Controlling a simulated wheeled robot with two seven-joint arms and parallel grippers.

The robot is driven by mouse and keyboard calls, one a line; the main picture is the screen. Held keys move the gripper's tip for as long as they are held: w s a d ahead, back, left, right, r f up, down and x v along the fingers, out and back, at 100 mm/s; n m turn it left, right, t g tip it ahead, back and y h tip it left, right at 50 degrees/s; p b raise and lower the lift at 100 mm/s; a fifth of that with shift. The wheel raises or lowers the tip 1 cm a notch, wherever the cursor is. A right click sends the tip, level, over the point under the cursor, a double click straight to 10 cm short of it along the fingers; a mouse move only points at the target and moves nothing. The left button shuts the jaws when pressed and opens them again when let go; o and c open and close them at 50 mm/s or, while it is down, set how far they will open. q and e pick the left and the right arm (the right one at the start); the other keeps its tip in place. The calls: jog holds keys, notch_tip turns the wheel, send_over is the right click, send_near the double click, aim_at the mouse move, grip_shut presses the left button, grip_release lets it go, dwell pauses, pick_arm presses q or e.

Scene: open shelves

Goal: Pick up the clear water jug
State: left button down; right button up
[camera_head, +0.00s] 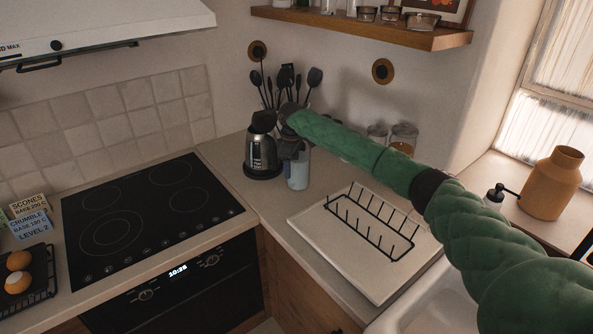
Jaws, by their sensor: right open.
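A clear, bluish container that looks like the water jug (298,174) stands on the counter in the back corner, just right of a steel kettle (262,155). My right arm reaches in from the right, and my right gripper (291,151) is over the upper part of the jug. The gripper is open and dark, and it hides the jug's top. I cannot tell whether the fingers touch the jug. My left gripper is not in view.
Black utensils (286,80) stand behind the kettle, and glass jars (404,137) stand behind my arm. A dish rack (372,222) sits on a pale board in front. A black hob (150,215) is at left. A wooden shelf (350,27) hangs above.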

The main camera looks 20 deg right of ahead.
jog(key=shift+s+d, duration=0.15)
jog(key=shift+d, duration=0.05)
jog(key=shift+r, duration=0.1)
jog(key=shift+c, duration=0.9)
grip_shut()
jog(key=shift+r, duration=0.1)
